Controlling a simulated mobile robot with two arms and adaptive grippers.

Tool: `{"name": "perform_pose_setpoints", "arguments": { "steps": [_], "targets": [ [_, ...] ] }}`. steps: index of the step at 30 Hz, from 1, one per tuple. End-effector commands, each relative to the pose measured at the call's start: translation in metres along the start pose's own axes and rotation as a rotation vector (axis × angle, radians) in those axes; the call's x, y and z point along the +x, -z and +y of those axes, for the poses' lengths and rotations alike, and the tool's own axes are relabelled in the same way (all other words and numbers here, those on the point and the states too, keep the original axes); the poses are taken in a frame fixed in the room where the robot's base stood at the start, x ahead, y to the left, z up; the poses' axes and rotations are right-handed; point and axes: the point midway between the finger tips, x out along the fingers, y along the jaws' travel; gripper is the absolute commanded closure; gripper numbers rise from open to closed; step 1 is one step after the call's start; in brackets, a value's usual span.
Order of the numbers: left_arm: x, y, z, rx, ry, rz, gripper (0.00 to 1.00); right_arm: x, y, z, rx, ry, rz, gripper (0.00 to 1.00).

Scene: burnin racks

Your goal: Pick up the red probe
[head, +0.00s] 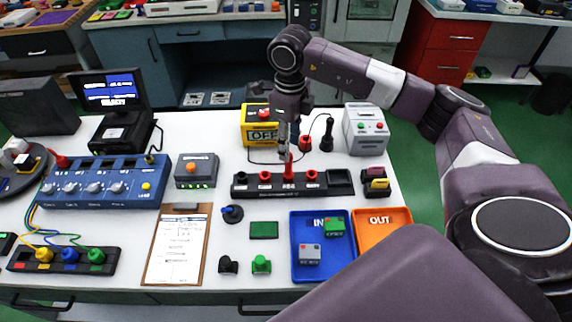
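A slim red piece that looks like the red probe (289,168) stands upright at a socket of the black strip (250,189), near its middle. My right gripper (290,149) points down right over it, and its fingertips overlap the top of the red piece. The fingers are small and seen from above, so I cannot tell whether they are closed on it. A black probe (327,136) stands behind the strip, with a red-topped piece (305,143) beside it. A yellow meter (256,132) reading OFF is at the back, partly behind my gripper. My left gripper is not in view.
A blue IN tray (296,273) and orange OUT tray (390,216) lie in front of the strip. A grey box (366,130) stands back right. A clipboard (153,268), blue panel (100,201) and grey button box (196,171) are left. Thin cables loop behind the strip.

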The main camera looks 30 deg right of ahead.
Motion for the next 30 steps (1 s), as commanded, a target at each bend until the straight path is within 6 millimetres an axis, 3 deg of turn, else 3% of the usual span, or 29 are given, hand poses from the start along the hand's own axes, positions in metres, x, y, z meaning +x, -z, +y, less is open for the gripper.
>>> {"name": "perform_pose_setpoints", "arguments": {
  "steps": [18,26,30],
  "targets": [
    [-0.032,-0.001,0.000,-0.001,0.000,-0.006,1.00,0.072,-0.001,-0.001,0.004,0.004,0.011,0.62],
    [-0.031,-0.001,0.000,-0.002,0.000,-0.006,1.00,0.076,-0.002,-0.001,0.002,0.005,0.007,0.62],
    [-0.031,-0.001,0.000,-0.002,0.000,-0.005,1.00,0.076,-0.002,-0.001,0.002,0.005,0.008,0.77]
  ]
}}
